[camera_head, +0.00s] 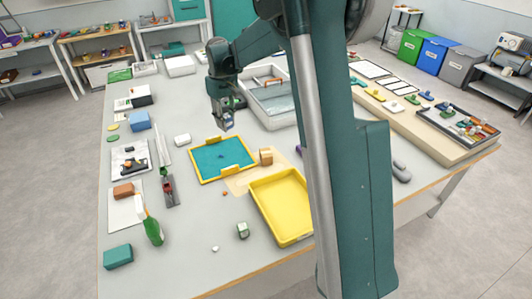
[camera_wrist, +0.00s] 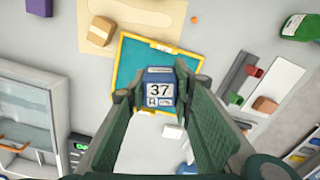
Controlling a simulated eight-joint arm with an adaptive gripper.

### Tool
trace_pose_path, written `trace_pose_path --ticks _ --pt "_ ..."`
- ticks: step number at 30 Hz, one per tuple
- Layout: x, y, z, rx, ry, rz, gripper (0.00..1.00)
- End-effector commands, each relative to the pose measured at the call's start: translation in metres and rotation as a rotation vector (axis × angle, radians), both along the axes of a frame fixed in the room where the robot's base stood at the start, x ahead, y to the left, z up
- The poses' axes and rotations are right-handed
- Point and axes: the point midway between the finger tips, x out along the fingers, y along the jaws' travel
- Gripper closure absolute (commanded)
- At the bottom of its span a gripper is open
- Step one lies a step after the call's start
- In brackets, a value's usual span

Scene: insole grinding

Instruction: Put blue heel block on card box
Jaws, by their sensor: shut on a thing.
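My gripper (camera_wrist: 159,92) is shut on a blue block (camera_wrist: 159,74) in the wrist view, with a finger on each side. The block has a white label reading 37. In the head view my gripper (camera_head: 226,122) hangs above the table, behind the teal mat with the yellow rim (camera_head: 206,163). The block is small and partly hidden by the fingers there. A small brown card box (camera_head: 266,157) stands on a tan sheet right of the teal mat; it also shows in the wrist view (camera_wrist: 101,31). Another brown box (camera_head: 123,190) lies on a white sheet at the left.
A yellow tray (camera_head: 283,239) lies in front of the tan sheet. A grey-white bin (camera_head: 291,119) stands behind the brown box. Another blue box (camera_head: 140,122) sits at the left. The front middle table is mostly clear.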

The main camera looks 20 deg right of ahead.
Motion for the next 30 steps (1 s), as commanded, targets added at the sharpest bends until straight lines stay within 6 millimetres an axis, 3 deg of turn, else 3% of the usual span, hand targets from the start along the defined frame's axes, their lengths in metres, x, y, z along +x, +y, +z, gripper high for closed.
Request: trace_pose_path --ticks 1,9,18,22,30 --pt "0.003 -0.018 0.001 0.0 0.0 -0.027 0.89" --pt "0.01 -0.101 -0.001 0.0 0.0 -0.163 0.89" --pt "0.009 -0.165 -0.003 0.0 0.0 -0.267 0.89" --pt "0.008 -0.187 -0.004 0.0 0.0 -0.303 0.89" --pt "0.009 -0.184 -0.058 0.0 0.0 -0.299 0.89"
